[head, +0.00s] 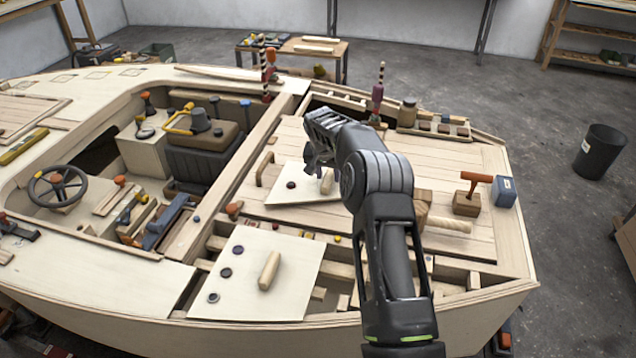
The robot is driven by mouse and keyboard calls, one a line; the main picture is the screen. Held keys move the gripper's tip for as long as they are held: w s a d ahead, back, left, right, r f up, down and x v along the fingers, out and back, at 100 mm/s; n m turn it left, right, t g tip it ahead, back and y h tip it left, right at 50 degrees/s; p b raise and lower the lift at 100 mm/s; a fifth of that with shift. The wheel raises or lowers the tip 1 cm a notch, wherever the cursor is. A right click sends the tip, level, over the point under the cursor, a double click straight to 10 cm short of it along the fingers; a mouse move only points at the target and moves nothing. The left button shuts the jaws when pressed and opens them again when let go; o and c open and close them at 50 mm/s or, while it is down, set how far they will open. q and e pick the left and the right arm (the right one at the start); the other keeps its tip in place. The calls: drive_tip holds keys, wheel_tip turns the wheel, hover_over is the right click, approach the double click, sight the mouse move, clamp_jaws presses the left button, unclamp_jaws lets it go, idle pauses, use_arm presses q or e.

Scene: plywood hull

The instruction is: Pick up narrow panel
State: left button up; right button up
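Two pale loose panels with wooden bar handles lie on the hull's right half. The farther panel (285,197) looks shorter front to back; it lies on the planked deck, with a dark round knob and an upright-looking handle (327,182). The nearer panel (240,290) lies over the framed opening, with several dark discs and a handle (269,270). I cannot tell for sure which one is the narrow panel. My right gripper (312,162) hangs over the farther panel, close to its handle. My wrist hides its fingertips and part of that panel. My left gripper is not in view.
A wooden mallet (468,195), a blue box (505,192) and a lying wooden roller (449,225) are right of my arm. Open framing (335,275) borders the nearer panel.

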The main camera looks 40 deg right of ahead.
sight(328, 177)
clamp_jaws()
drive_tip(key=shift+r, duration=0.1)
idle(0.6)
wheel_tip(328, 177, up, 10)
drive_tip(key=b, duration=0.1)
idle(0.3)
idle(0.5)
